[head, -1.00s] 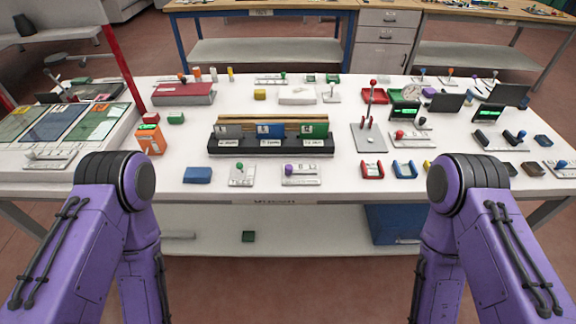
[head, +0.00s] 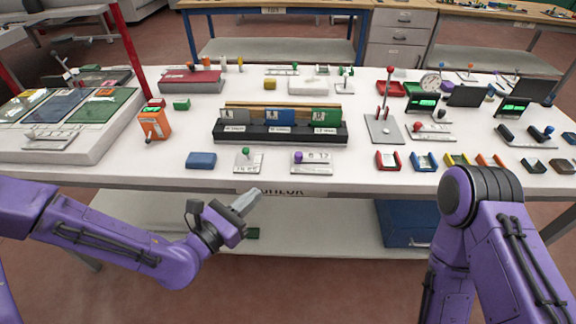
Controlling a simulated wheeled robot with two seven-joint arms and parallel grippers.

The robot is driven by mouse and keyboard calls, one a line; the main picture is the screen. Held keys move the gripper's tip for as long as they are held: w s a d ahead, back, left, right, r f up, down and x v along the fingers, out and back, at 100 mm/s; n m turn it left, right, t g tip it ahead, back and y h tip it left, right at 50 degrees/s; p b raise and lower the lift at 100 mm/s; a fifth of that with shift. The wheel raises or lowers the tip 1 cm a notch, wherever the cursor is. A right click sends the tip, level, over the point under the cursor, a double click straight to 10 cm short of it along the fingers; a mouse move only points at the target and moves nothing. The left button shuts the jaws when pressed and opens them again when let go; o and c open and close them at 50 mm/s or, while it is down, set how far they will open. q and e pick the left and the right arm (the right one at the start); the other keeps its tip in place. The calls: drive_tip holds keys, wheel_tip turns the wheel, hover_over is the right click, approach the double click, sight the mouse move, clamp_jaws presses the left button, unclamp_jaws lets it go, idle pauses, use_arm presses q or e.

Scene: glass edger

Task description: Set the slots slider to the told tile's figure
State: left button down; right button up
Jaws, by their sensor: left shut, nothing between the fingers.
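Two small slider plates lie near the table's front edge: one with a green knob (head: 245,153), one with a purple knob (head: 298,156) at the left end of its plate. Their lettering is too small to tell which is the slots slider. Behind them a black rack (head: 280,133) holds a grey tile (head: 233,115), a blue tile (head: 280,117) and a green tile (head: 326,116) with unreadable figures. My left gripper (head: 249,198) is shut and empty, in front of the table edge, below the green-knob plate and apart from it. My right gripper is out of view.
A blue block (head: 201,160) lies left of the plates. Red (head: 388,161) and blue (head: 424,162) brackets stand to the right. An upright red-knobbed lever (head: 384,118) stands behind them. An orange box (head: 154,123) is at left. Table around the plates is mostly clear.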

sight(302, 172)
use_arm(q)
drive_tip(key=p+x, duration=0.3)
drive_tip(key=x, duration=1.1)
drive_tip(key=shift+f, duration=0.1)
drive_tip(key=shift+s, duration=0.1)
drive_tip(key=d+b, duration=0.1)
drive_tip(key=d, duration=0.2)
drive_tip(key=shift+f, duration=0.1)
drive_tip(key=shift+d, duration=0.3)
drive_tip(key=shift+a, duration=0.2)
